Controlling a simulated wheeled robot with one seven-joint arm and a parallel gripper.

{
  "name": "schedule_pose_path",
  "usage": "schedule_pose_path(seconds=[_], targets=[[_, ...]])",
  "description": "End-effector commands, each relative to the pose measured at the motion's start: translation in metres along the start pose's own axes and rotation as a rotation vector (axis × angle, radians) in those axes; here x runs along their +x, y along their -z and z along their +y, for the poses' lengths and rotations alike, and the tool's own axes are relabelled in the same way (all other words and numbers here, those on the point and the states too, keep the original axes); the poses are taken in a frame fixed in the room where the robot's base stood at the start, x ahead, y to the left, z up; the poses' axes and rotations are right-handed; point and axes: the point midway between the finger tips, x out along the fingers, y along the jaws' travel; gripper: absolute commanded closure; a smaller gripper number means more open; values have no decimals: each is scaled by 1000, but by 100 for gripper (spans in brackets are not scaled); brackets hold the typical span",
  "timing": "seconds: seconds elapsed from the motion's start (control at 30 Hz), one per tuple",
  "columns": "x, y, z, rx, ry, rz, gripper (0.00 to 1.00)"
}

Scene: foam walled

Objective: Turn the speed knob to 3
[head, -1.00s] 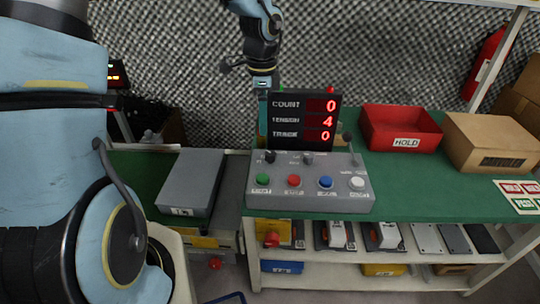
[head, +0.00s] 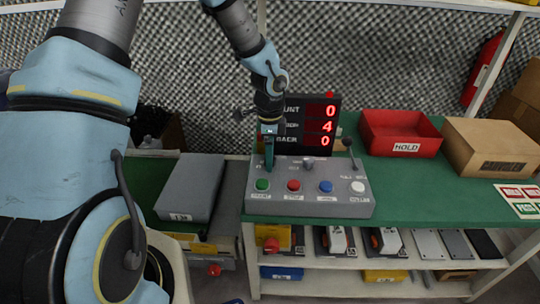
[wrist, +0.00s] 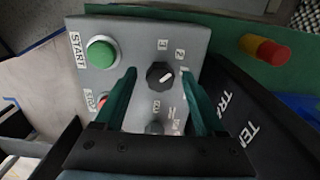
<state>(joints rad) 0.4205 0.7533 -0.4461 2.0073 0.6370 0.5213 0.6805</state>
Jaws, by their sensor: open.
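The grey control box (head: 330,207) stands on the green bench. A black knob with a white pointer line (wrist: 160,75) is on its top, near the green START button (wrist: 102,52). The pointer is turned towards the right of the wrist view; small numbers ring the knob, not all legible. My gripper (wrist: 158,68) is open, its green fingers on either side of the knob; contact cannot be told. In the head view my gripper (head: 269,162) points down at the box's back left and hides this knob. A second knob (head: 308,163) is to its right.
A display (head: 318,125) behind the box reads 0, 4, 0. Red, blue and white buttons (head: 325,187) line the box's front. A lever (head: 348,146) stands at its back right. A red HOLD bin (head: 400,132) and cardboard box (head: 490,143) are further right.

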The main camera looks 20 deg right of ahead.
Motion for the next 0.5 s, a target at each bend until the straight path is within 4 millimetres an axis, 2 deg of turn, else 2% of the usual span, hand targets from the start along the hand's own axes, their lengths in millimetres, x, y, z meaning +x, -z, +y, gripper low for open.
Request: schedule_pose_path(seconds=[0.17, 0.5], targets=[[0, 0, 0, 0, 0, 0, 28], [0, 0, 0, 0, 0, 0, 65]])
